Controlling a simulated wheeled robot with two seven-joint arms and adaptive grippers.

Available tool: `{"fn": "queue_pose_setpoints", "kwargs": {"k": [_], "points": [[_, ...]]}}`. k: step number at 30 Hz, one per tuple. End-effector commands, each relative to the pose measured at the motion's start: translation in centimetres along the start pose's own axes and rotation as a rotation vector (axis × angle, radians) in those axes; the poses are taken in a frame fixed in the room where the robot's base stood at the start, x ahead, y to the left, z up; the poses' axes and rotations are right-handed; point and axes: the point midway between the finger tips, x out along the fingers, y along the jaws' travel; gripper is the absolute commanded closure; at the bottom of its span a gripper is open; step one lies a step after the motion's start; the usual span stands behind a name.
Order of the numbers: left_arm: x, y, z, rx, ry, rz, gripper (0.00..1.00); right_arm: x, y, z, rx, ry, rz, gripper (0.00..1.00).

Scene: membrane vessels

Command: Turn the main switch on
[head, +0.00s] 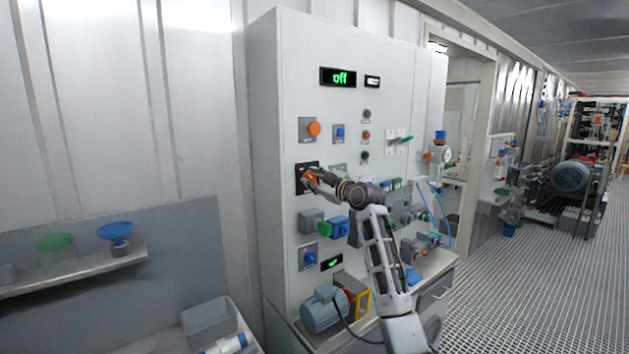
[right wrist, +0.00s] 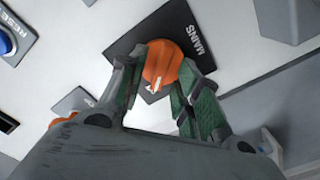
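The main switch is an orange rotary knob (right wrist: 163,66) on a black plate lettered MAINS (right wrist: 188,22). In the head view the main switch's black plate (head: 299,170) is on the tall grey-white cabinet, with the knob partly behind my right gripper (head: 312,178). My right gripper, with green finger pads, also shows in the right wrist view (right wrist: 172,60). Its fingers are on both sides of the knob and appear closed against it. A white arrow mark shows on the knob. The upper display (head: 339,77) reads "off" in green. My left gripper is out of view.
An orange button (head: 314,129) and a blue button (head: 340,132) sit above the switch. Blue and green connectors (head: 330,228) protrude below it. A motor (head: 325,309) stands at the cabinet's foot. The grated floor (head: 530,290) at right is clear.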

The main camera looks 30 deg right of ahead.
Motion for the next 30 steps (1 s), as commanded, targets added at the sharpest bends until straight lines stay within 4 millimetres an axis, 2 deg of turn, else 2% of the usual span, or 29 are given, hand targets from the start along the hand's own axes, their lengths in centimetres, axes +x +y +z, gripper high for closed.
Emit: {"fn": "queue_pose_setpoints", "kwargs": {"k": [4, 11, 23, 30], "points": [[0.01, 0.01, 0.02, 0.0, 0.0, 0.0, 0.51, -0.01, 0.0, 0.01, 0.0, 0.0, 0.0, 0.7], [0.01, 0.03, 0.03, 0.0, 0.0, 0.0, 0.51, -0.03, 0.01, 0.01, 0.0, 0.0, 0.0, 0.99], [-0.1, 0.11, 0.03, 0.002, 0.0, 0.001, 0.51, -0.02, -0.01, 0.03, 0.017, -0.001, -0.001, 1.0], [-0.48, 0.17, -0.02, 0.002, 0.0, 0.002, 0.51, -0.02, 0.06, 0.03, 0.088, -0.002, -0.002, 1.0]]}}
